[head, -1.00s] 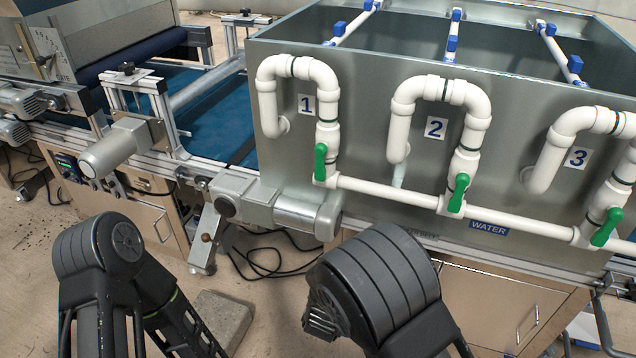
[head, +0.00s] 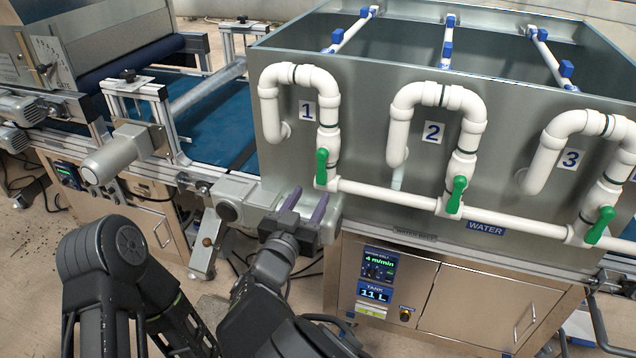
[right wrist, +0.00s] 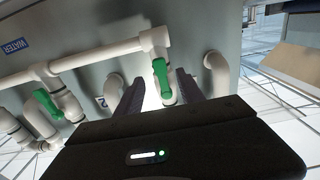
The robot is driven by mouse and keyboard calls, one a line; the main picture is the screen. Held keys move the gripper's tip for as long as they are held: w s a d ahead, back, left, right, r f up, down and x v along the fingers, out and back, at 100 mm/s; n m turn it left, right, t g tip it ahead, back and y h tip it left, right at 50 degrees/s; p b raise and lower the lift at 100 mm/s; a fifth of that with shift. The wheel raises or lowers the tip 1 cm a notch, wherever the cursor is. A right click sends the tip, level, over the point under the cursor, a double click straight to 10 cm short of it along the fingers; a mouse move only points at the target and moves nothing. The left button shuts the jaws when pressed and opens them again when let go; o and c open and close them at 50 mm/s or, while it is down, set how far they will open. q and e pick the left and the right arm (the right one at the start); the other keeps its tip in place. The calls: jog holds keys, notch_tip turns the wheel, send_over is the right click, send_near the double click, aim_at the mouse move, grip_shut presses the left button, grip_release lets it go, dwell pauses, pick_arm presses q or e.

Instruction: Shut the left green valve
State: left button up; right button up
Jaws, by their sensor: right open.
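The left green valve (head: 321,166) is on the white pipe under number 1 on the grey tank. Its handle points up and down, in line with the vertical pipe. My right gripper (head: 309,200) is open and empty, just below and in front of this valve, apart from it. In the right wrist view the green handle (right wrist: 161,78) appears between my two purple-grey fingers (right wrist: 159,90). My left arm shows at the lower left, but its gripper is out of the picture.
Green valves under number 2 (head: 457,194) and number 3 (head: 599,225) sit to the right on the same white pipe (head: 400,194). A grey motor (head: 262,197) is behind my right gripper. A control panel (head: 378,277) is below the tank.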

aim_at(320, 179)
jog(key=x, duration=0.6)
jog(key=shift+p, duration=0.4)
jog(key=shift+c, duration=0.4)
grip_shut()
dwell(0.5)
